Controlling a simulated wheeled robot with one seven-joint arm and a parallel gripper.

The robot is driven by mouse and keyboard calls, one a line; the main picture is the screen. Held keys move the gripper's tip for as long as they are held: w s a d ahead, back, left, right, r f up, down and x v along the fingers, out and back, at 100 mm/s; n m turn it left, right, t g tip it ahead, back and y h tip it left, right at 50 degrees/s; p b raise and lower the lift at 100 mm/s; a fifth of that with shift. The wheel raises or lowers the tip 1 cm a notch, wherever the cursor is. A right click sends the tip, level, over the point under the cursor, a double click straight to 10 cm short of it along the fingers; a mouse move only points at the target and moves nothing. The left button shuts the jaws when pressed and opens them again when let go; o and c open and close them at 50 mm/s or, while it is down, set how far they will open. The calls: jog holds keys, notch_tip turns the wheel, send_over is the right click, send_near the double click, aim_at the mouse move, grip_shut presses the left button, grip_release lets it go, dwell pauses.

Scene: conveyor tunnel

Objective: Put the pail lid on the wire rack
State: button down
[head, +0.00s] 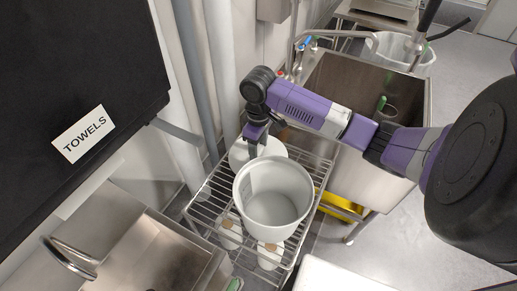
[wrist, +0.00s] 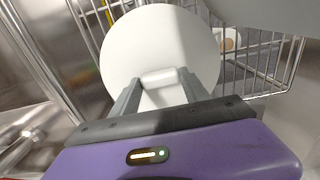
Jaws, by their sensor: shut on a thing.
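The white round pail lid (head: 272,148) shows behind the pail at the far end of the wire rack (head: 205,201). In the wrist view the lid (wrist: 150,40) is a flat disc with a short bar handle between my fingers. My gripper (head: 252,151) points down and is shut on that handle; its fingers also show in the wrist view (wrist: 157,85). The lid is over the rack's far part; I cannot tell whether it touches the wires. The pail hides part of the lid in the head view.
A white open pail (head: 273,205) stands on the rack, close beside the lid. White items with brown tops (head: 230,232) sit lower, under the wires. A steel sink (head: 350,95) is to the right, pipes (head: 185,100) are behind, and a black towel dispenser (head: 75,60) is at left.

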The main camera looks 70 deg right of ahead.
aim_at(259, 150)
jog(key=shift+f, duration=0.5)
jog(key=shift+f, duration=0.2)
jog(key=c, duration=0.6)
grip_release()
jog(key=shift+o, duration=0.2)
jog(key=shift+r, duration=0.1)
notch_tip(259, 150, up, 12)
jog(key=shift+r, duration=0.15)
